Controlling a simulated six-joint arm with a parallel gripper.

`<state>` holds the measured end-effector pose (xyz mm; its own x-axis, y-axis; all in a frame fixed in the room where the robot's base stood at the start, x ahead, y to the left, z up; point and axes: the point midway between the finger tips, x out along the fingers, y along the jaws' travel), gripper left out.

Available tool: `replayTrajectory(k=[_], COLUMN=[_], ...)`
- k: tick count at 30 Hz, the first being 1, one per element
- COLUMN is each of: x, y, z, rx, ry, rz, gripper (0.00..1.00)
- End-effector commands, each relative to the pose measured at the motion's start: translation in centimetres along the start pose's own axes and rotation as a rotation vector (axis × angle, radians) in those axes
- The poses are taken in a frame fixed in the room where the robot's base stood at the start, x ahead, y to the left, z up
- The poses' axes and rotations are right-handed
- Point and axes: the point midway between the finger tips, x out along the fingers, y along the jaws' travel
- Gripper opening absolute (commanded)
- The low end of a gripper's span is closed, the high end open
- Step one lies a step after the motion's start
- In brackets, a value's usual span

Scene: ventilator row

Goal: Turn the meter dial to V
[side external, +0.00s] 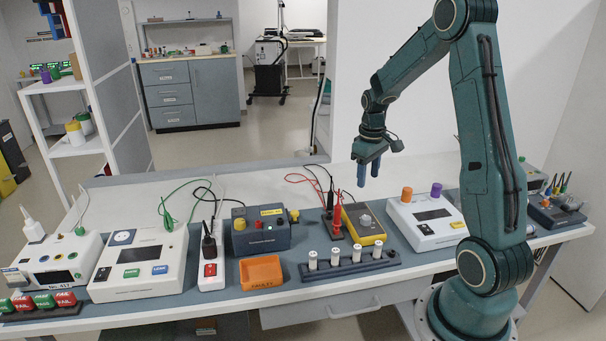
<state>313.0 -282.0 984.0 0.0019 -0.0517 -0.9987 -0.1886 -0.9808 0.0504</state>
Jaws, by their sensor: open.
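The meter (380,238) is a yellow and dark grey handheld unit lying on the bench right of centre. Its dial (366,220) is a small pale round knob on its face. The dial's marking and setting are too small to read. My gripper (366,180) is open and empty, pointing down in the air above the meter. It is apart from the dial. Red and black probes (338,212) stand in a holder just left of the meter.
A rack with several white cylinders (350,264) lies in front of the meter. A white device with orange and purple knobs (428,222) stands to its right. A dark blue box (260,236), an orange tray (261,288) and a power strip (211,268) are to the left.

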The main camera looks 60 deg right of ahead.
Motion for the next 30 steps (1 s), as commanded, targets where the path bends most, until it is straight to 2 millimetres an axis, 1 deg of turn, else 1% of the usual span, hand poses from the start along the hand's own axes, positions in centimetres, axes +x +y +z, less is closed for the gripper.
replayTrajectory(k=[1,5,11,17,23,30], x=[0.5,1.0,1.1,1.9,4.1,7.6], y=[0.4,0.9,0.9,0.8,0.8,0.8], z=[0.0,0.1,0.1,0.1,0.2,0.2], rx=[0.003,0.004,0.004,0.004,0.004,0.004], ry=[-0.006,-0.012,-0.013,-0.013,-0.015,-0.016], rz=[-0.003,-0.005,-0.005,-0.006,-0.007,-0.008], gripper=[0.50,0.50,0.50,0.50,0.50,0.50])
